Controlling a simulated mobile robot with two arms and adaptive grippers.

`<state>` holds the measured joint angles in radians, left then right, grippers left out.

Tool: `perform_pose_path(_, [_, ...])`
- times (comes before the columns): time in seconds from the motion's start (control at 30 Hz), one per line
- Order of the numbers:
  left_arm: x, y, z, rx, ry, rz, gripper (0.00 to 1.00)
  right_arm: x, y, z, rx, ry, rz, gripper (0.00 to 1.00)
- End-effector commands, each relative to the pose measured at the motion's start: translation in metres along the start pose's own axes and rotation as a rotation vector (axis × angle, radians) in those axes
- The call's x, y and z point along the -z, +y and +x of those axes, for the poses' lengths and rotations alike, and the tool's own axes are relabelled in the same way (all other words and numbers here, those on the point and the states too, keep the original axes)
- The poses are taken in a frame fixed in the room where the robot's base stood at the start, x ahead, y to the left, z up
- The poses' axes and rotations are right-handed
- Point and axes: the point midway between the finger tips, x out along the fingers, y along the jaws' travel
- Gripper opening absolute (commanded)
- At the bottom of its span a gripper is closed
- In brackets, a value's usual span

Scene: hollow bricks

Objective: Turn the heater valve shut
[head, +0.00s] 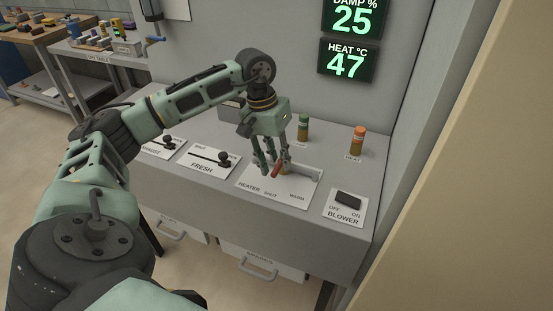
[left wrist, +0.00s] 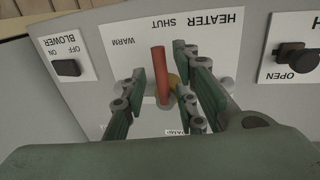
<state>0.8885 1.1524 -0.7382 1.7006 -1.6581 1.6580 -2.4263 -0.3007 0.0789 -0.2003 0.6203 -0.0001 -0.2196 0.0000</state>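The heater valve has a red lever (head: 276,171) on a white plate (head: 248,184) marked HEATER, SHUT and WARM. In the left wrist view the lever (left wrist: 160,75) points between the words WARM and SHUT. A brass-coloured part (left wrist: 174,82) shows beside it, partly hidden by a finger. My left gripper (head: 275,167) is down over the valve from above. In the left wrist view its fingers (left wrist: 160,62) stand on both sides of the lever, with small gaps showing, so it looks open around it. My right gripper is not in view.
A blower switch (head: 348,199) is right of the heater plate. The FRESH slider (head: 225,160) is to its left. The wall display (head: 347,63) reads HEAT 47, and the upper one (head: 352,20) reads DAMP 25.

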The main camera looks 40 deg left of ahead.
Motion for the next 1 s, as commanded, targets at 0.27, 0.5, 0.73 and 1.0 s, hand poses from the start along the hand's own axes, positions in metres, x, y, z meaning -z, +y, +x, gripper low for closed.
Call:
perform_pose_path(0.27, [-0.001, -0.001, 0.001, 0.002, -0.003, -0.002, 0.3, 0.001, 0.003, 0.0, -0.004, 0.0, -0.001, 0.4])
perform_pose_path(0.5, [0.001, -0.001, -0.027, 0.001, 0.002, -0.003, 0.3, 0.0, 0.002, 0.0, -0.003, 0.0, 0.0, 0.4])
perform_pose_path(0.73, [0.001, 0.0, -0.076, -0.001, 0.003, -0.002, 0.3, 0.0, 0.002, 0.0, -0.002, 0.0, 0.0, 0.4])
perform_pose_path(1.0, [0.001, 0.0, -0.114, 0.001, -0.001, -0.001, 0.3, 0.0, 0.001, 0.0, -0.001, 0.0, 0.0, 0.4])
